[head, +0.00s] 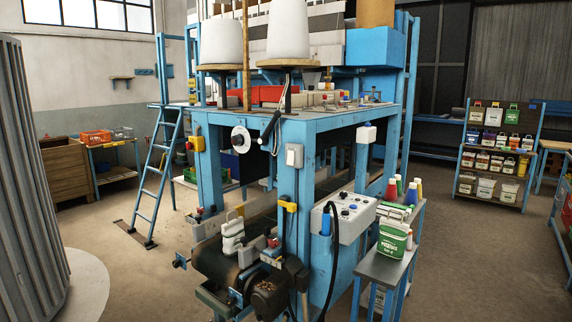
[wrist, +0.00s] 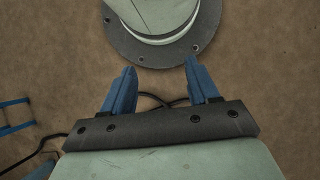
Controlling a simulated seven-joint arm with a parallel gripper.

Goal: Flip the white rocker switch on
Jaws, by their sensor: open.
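The white rocker switch (head: 294,155) is a small upright white plate on the front of the blue machine frame, just below the top beam. It is too small to tell which way its rocker is tilted. My gripper (wrist: 160,68) shows only in the wrist view, with its two blue fingers apart and nothing between them. Bare brown floor shows around the fingers there. The switch is not in the wrist view, so the gripper's distance from it cannot be told.
A round dial (head: 240,140) and a black lever (head: 270,127) sit left of the switch. A grey control box (head: 345,214) with knobs juts out below right. A side bench (head: 385,268) holds a green-and-white container (head: 394,238) and coloured cones. Open floor (head: 470,270) lies to the right.

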